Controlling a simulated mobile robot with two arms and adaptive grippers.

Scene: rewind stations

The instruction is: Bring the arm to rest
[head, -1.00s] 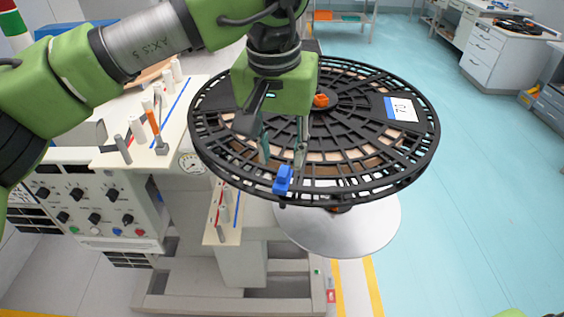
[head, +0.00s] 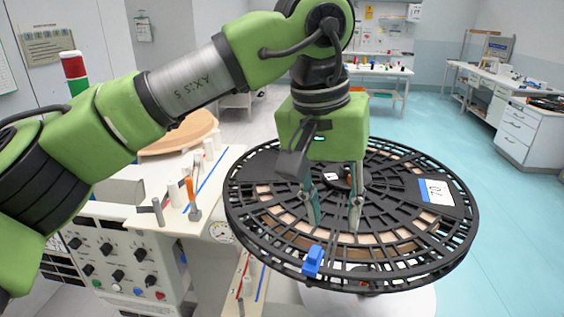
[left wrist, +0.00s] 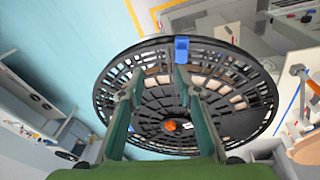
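My left gripper (head: 335,226) points down over a large black slotted reel (head: 264,237). Its two fingers are apart with nothing between them. In the left wrist view the fingers (left wrist: 160,75) spread across the reel (left wrist: 103,104). A blue clip (head: 313,261) sits on the reel's near rim, below and apart from the fingers. An orange hub (left wrist: 170,126) marks the reel's centre. My right gripper is out of view.
A cream machine with knobs (head: 115,250) stands at the left, with several white rollers and an orange-topped post (head: 192,200) close to the reel. A white drawer cabinet (head: 529,135) stands at the right. The blue floor (head: 508,235) right of the reel is clear.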

